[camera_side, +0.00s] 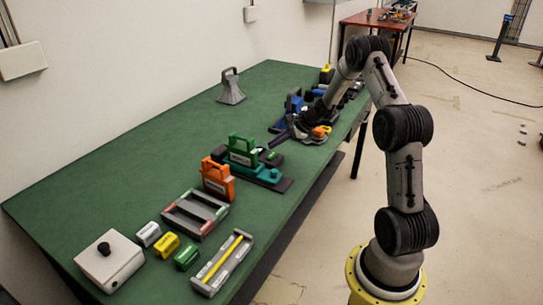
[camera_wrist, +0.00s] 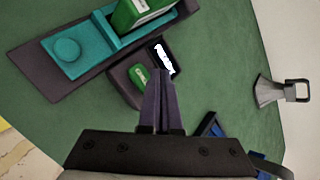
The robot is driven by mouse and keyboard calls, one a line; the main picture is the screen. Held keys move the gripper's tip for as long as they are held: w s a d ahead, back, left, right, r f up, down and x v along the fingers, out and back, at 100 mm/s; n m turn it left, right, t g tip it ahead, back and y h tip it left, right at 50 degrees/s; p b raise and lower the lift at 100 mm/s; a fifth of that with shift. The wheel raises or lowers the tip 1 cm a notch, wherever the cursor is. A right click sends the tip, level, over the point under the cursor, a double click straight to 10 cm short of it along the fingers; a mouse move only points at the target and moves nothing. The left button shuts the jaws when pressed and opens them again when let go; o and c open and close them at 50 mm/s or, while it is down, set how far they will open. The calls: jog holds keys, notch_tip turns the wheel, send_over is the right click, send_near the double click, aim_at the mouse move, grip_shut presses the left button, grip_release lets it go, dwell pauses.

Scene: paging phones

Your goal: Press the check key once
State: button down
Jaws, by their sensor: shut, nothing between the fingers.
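A small dark box (camera_wrist: 121,76) holds a green key (camera_wrist: 139,76) with a pale mark, too small to read surely as a check, and a lit white screen (camera_wrist: 163,57). In the side view the green key (camera_side: 271,155) shows small beside the teal device. My gripper (camera_wrist: 158,72) is shut and empty. In the wrist view its fingertips overlap the box, just right of the key and below the screen; whether they touch it I cannot tell. In the side view my gripper (camera_side: 271,145) points down-left, close over the box.
A teal device on a dark base (camera_wrist: 30,60) holds a green handled block (camera_wrist: 125,17), close beside the box. An orange handled block (camera_side: 218,180), trays and small blocks lie nearer. A grey handled weight (camera_side: 230,90) stands at the back; bare green table (camera_side: 150,135) lies left.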

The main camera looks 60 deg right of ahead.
aim_at(275, 155)
jog(key=shift+f, duration=0.55)
dwell(1.7)
jog(key=shift+f, duration=0.4)
jog(key=shift+f, duration=0.5)
dwell(0.6)
jog(key=shift+r, duration=0.9)
jog(key=shift+r, duration=0.1)
jog(key=shift+r, duration=2.45)
